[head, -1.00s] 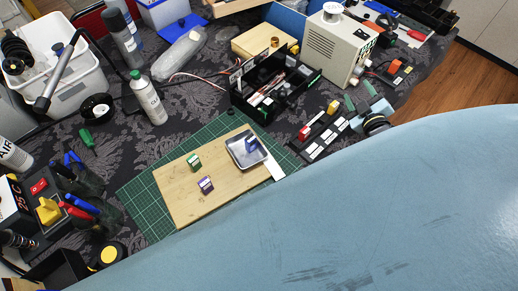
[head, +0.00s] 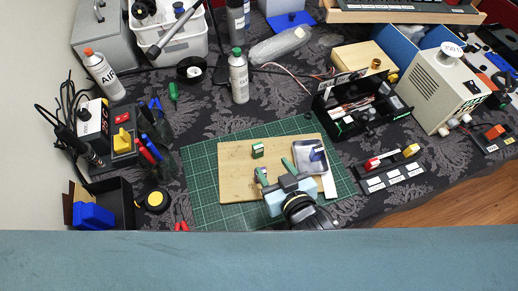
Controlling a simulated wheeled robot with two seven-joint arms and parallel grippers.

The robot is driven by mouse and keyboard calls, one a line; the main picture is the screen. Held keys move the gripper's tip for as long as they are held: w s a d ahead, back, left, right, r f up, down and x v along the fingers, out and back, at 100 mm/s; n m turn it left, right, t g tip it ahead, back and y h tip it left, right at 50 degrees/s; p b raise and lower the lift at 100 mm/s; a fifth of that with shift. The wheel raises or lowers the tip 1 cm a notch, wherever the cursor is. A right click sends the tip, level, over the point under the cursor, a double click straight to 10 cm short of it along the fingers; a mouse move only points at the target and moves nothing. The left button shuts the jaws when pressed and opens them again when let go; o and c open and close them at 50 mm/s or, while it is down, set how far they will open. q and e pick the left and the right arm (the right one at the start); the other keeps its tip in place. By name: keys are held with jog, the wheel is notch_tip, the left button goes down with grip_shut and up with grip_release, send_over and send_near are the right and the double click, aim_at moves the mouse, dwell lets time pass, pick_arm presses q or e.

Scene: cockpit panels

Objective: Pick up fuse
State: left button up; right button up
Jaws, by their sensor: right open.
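A green-and-white fuse (head: 257,150) stands on the wooden board (head: 235,186). A purple-and-white fuse (head: 261,171) is on the board below it, partly hidden by a finger of my right gripper. A blue-purple fuse (head: 316,154) sits in the small metal tray (head: 307,167) at the board's right side. My right gripper (head: 275,170) is open over the board's lower middle, its green-tipped fingers apart. Its left finger is close to the purple fuse; I cannot tell whether they touch. My left gripper is not in view.
The board lies on a green cutting mat (head: 203,180). A black open box (head: 365,117) and a strip of labelled holders (head: 392,178) are to the right. A spray bottle (head: 239,78) stands behind. A blue-grey surface (head: 260,260) fills the bottom.

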aim_at(259, 148)
jog(key=b+x, duration=0.1)
jog(key=x, duration=0.8)
jog(key=shift+w+a, duration=0.2)
jog(key=shift+c, duration=0.2)
jog(key=c, duration=1)
